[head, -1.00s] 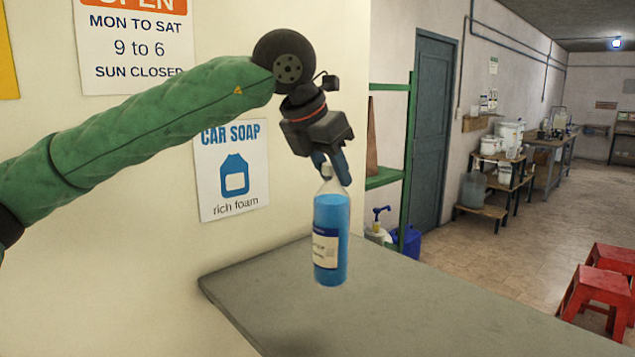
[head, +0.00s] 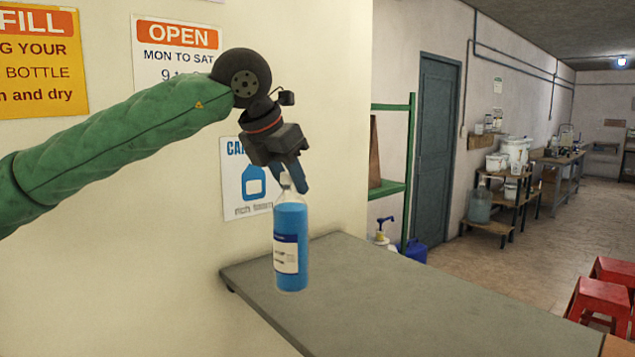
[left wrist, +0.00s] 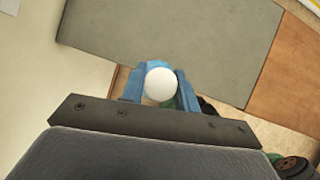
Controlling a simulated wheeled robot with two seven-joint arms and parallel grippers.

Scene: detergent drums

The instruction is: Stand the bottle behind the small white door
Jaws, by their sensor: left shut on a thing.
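A clear bottle of blue liquid (head: 290,240) with a white label hangs upright from my left gripper (head: 292,180) in the head view. The blue fingers are shut on its neck, just below the white cap, which shows from above in the left wrist view (left wrist: 158,84). The bottle is in front of the near left end of the grey counter (head: 390,295); I cannot tell for sure whether its base is clear of the top. No small white door shows in either view. My right gripper is not in view.
A green shelf frame (head: 410,170) stands behind the counter, with a pump bottle (head: 383,230) and a blue container beside it. Red stools (head: 600,300) stand at the right. The counter top looks bare. A cream wall with signs is at the left.

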